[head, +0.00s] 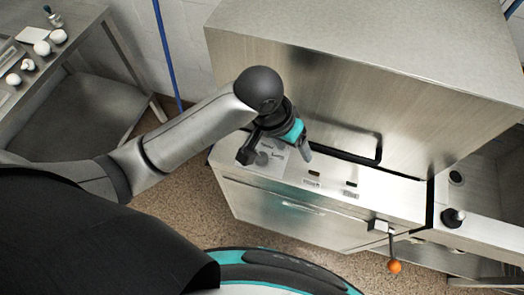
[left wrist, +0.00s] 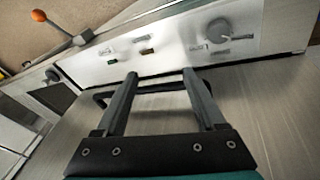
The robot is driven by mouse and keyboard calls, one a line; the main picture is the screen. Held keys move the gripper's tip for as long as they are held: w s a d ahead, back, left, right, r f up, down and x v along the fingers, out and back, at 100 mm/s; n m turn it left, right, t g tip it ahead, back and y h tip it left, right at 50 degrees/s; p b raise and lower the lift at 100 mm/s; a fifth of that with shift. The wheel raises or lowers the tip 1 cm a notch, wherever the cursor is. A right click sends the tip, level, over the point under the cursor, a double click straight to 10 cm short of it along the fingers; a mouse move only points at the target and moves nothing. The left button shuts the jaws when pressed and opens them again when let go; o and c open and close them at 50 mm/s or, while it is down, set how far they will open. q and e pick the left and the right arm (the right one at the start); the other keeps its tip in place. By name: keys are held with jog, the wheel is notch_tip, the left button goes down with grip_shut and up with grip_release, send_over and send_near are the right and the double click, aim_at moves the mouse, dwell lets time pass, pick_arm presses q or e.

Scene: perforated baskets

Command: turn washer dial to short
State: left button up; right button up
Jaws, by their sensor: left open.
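The washer (head: 400,75) is a large steel box with a pale control panel (head: 325,178) along its front edge. The round grey dial (left wrist: 219,28) is on that panel, right of the fingers in the left wrist view. In the head view the dial (head: 262,158) is partly hidden by my left gripper (head: 277,155). The fingers are spread and empty. In the left wrist view my left gripper (left wrist: 160,74) shows both fingers open toward the panel, with the dial outside them. The dial's markings are too small to read. My right gripper is out of view.
A dark bar handle (head: 345,156) runs along the washer just above the panel. A lever with an orange knob (head: 394,267) sticks out at the front right. A steel table (head: 75,75) with several small white items stands at the left. Speckled floor is open between.

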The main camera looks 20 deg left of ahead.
pick_arm(q)
jog(key=w+a+r+n+g+y, duration=0.1)
jog(key=a+r+g+y, duration=0.1)
jog(key=a+r+y, duration=0.3)
jog(key=h+b, duration=0.1)
jog(key=b, duration=0.2)
send_near(262, 156)
jog(key=f, duration=0.9)
jog(key=shift+s+a, duration=0.2)
jog(key=shift+a, duration=0.05)
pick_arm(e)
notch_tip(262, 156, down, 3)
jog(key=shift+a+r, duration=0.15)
pick_arm(q)
grip_shut()
